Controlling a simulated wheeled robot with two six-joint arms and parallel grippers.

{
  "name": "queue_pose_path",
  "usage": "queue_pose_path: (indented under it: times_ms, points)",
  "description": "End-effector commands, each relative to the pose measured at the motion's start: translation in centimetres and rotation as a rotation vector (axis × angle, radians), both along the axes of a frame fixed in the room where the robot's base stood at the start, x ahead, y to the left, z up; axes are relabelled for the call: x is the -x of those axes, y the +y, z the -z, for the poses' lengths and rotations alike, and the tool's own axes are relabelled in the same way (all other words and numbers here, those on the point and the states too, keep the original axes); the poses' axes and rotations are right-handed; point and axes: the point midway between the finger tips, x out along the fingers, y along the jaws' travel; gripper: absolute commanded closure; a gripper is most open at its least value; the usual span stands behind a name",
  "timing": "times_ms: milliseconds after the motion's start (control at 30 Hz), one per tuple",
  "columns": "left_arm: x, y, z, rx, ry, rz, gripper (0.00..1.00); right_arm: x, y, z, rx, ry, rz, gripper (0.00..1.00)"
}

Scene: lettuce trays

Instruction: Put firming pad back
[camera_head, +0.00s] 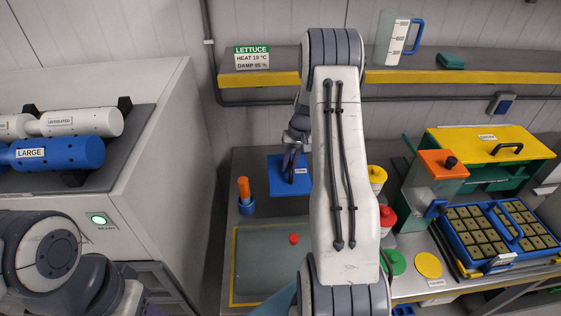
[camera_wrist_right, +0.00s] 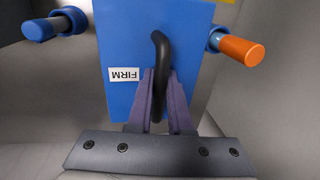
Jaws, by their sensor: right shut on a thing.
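The firming pad (camera_head: 276,175) is a flat blue plate with a white FIRM label and a black bar handle. In the head view it is at the back of the bench, partly hidden by my right arm. My right gripper (camera_head: 293,165) is over it. In the right wrist view the blue plate (camera_wrist_right: 128,45) fills the middle, and my right gripper (camera_wrist_right: 160,75) is shut on its black handle (camera_wrist_right: 160,50). I cannot tell whether the pad touches the bench. My left gripper is out of view; only part of that arm shows at lower left.
A blue cup (camera_head: 246,207) with an orange-handled tool (camera_head: 243,188) stands left of the pad. In front lies a greenish sheet (camera_head: 262,262) with a red knob (camera_head: 294,239). A blue seedling tray (camera_head: 458,255) is at right. A yellow-edged shelf (camera_head: 430,77) runs above.

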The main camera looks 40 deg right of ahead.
Motion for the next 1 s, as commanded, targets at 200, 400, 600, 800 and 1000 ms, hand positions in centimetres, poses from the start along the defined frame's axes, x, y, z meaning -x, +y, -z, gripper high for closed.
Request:
queue_pose_path:
  times_ms: [200, 400, 600, 800, 1000]
  points:
    - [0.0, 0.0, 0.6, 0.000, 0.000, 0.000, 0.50, 0.1, -0.3, 1.8, 0.001, -0.001, 0.005, 1.00]
    - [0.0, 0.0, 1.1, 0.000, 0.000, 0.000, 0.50, 0.1, -0.3, 2.7, 0.001, -0.001, 0.005, 1.00]
    - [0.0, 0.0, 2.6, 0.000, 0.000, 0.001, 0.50, 0.1, -0.1, 4.8, 0.000, 0.000, 0.003, 1.00]
    - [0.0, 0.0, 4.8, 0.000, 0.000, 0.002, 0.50, 0.0, -0.1, 8.0, 0.000, -0.001, 0.001, 1.00]
    - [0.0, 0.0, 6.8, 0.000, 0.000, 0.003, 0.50, -0.1, -0.1, 10.8, 0.001, -0.002, 0.001, 1.00]
